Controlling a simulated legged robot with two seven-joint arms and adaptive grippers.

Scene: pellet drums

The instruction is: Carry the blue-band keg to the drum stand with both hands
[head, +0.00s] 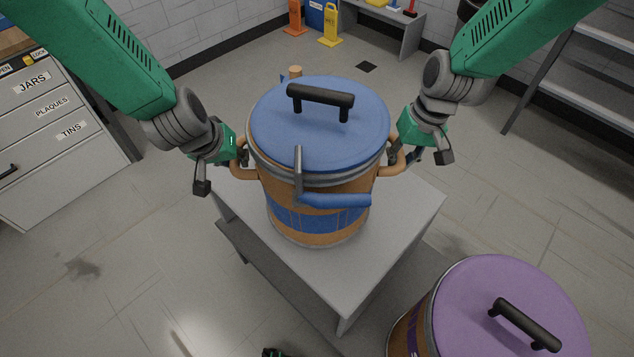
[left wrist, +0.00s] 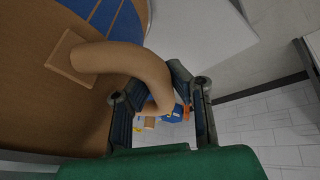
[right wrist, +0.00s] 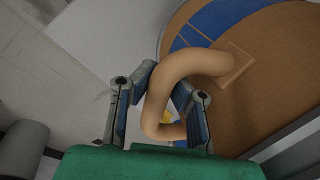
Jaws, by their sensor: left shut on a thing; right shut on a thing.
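The blue-band keg (head: 318,222) is an orange-brown drum with a blue band, a blue lid with a black handle, and a blue lever at its front. It is upright over a grey stand top (head: 400,215); I cannot tell whether it touches. My left gripper (head: 238,155) is shut on the keg's left side handle, which curves between its fingers in the left wrist view (left wrist: 135,70). My right gripper (head: 398,155) is shut on the right side handle, which also shows in the right wrist view (right wrist: 180,80). The keg's far side is hidden.
A purple-lidded keg (head: 520,300) stands at the lower right, close to the stand. A labelled drawer cabinet (head: 50,125) is at the left. Shelving (head: 585,80) is at the right. Yellow and orange floor signs (head: 331,28) stand at the back. Floor around the stand's left is clear.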

